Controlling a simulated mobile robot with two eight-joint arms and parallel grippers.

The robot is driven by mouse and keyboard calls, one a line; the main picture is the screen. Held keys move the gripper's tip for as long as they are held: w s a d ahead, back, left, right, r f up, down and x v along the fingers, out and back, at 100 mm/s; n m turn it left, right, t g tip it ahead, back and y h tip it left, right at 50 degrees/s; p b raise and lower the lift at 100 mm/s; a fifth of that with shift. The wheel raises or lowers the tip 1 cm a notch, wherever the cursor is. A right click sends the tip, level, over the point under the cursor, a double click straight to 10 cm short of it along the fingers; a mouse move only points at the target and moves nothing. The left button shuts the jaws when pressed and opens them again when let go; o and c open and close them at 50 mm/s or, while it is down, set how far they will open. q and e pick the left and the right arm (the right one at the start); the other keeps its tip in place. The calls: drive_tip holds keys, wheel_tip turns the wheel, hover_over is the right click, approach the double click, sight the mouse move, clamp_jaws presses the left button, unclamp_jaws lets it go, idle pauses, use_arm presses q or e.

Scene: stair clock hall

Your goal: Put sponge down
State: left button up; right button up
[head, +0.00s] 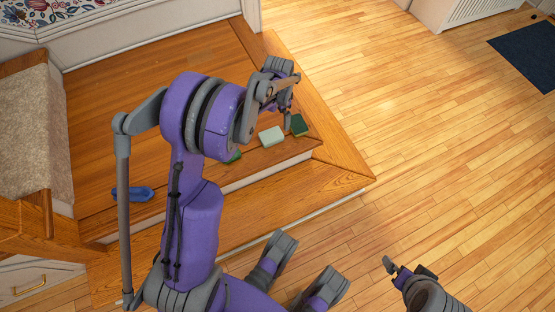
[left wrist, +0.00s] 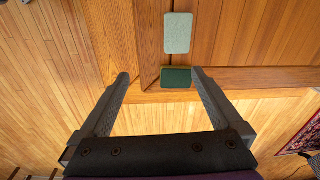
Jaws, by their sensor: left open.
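A dark green sponge-like block (head: 299,125) lies on the wooden step near its corner. A pale green sponge-like block (head: 271,136) lies beside it. My left gripper (head: 287,112) is over the step, close to the dark block. In the left wrist view, the left gripper (left wrist: 159,76) is open. The dark block (left wrist: 176,78) appears between its fingertips, nearer the right finger, and is not gripped. The pale block (left wrist: 178,32) shows just beyond. My right gripper (head: 407,268) is low at the right, over the floor; its jaw opening is unclear.
Another green item (head: 235,157) is partly hidden by my left arm. A blue object (head: 132,193) lies on the step at the left. The step edge (head: 345,178) drops to the wooden floor (head: 430,130), which is clear on the right. A dark mat (head: 528,55) lies far right.

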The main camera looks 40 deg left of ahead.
use_arm(q)
drive_tip(key=s+d+r+n+t, duration=0.2)
drive_tip(key=s+d+r+n, duration=0.1)
drive_tip(key=s+d+r, duration=1.05)
drive_tip(key=s+d+f+n+t, duration=0.1)
drive_tip(key=s+d, duration=0.3)
drive_tip(key=s, duration=0.6)
drive_tip(key=shift+f+n+t, duration=0.3)
drive_tip(key=shift+f, duration=0.3)
